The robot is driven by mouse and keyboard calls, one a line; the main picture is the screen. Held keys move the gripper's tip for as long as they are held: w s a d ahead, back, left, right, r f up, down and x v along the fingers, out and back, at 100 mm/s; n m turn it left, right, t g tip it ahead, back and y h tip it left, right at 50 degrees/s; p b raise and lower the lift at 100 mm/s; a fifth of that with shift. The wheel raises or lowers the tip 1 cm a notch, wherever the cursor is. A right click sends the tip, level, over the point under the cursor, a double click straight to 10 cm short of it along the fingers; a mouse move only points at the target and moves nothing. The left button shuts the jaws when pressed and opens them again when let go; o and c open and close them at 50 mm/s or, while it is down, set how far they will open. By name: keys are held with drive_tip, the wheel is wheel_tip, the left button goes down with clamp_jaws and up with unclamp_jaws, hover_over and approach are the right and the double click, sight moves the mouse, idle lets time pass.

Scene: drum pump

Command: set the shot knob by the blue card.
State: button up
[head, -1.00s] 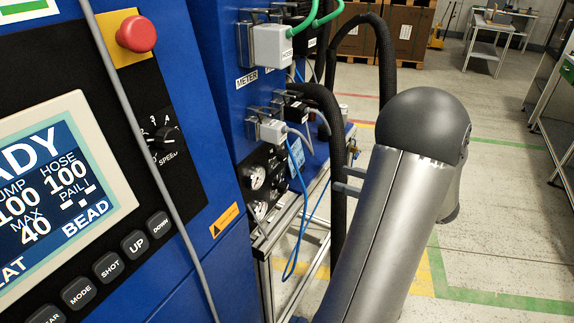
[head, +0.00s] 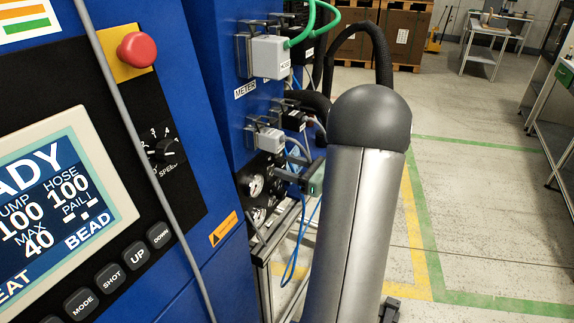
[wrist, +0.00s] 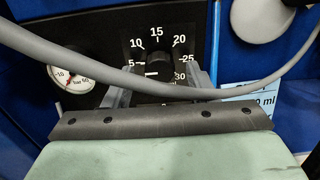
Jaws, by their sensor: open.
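The shot knob (wrist: 155,72) is dark, on a black panel with a white scale from 5 to 30, in the wrist view. A short white mark shows on it; the value it points to is unclear. My gripper (wrist: 160,82) is open, with one finger on each side of the knob's lower part. Whether the fingers touch it is unclear. The blue card (wrist: 268,104) is right of the dial, partly hidden by the grey cable and gripper; only "ml" and a zero are readable. In the head view my gripper (head: 290,178) is at the panel, its fingers small.
A grey cable (wrist: 110,75) sags across the wrist view in front of the dial. A round pressure gauge (wrist: 70,72) is on the left. In the head view, connectors (head: 268,57) and black hoses (head: 384,60) are above and behind the gripper.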

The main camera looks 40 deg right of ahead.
drive_tip(key=shift+w+a, duration=0.2)
drive_tip(key=shift+w, duration=0.3)
drive_tip(key=c, duration=1)
drive_tip(key=shift+o, duration=0.2)
drive_tip(key=shift+r+p, duration=0.1)
drive_tip(key=shift+p, duration=0.25)
